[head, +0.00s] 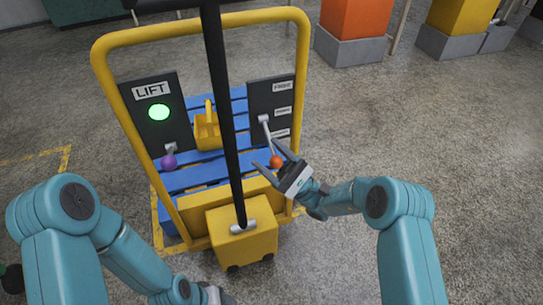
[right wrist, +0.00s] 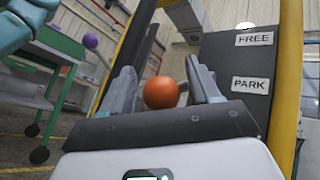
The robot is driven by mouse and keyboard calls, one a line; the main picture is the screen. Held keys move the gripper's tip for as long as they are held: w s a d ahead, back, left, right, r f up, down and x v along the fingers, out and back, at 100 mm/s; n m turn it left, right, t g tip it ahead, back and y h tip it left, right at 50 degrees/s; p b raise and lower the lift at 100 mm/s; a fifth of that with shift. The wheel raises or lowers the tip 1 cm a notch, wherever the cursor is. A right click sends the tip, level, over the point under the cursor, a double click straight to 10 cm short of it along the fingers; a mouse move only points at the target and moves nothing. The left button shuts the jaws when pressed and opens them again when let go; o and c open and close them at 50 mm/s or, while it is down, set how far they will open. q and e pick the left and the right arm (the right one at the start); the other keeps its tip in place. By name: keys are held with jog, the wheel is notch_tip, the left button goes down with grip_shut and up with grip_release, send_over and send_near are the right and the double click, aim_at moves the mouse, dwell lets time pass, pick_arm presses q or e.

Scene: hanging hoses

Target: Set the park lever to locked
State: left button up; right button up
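The park lever is a grey bar with an orange knob (head: 277,161) on the dark right-hand panel (head: 260,97) of the yellow cart. It slants downward, and its knob hangs below the panel's three white labels. In the right wrist view the orange knob (right wrist: 161,92) sits between my fingers, with small gaps on both sides. My right gripper (head: 271,160) is open around the knob. The right wrist view shows the labels FREE (right wrist: 255,38) and PARK (right wrist: 250,85). My left gripper is mostly cut off at the bottom edge of the head view; its fingers do not show.
The left panel reads LIFT (head: 150,91), with a green light (head: 158,112) and a purple-knobbed lever (head: 169,161). A black post (head: 228,130) rises in front of the cart. A yellow container (head: 207,131) sits on blue slats.

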jog(key=p+v, duration=0.1)
jog(key=v, duration=0.6)
jog(key=shift+d, duration=0.15)
jog(key=shift+f, duration=0.15)
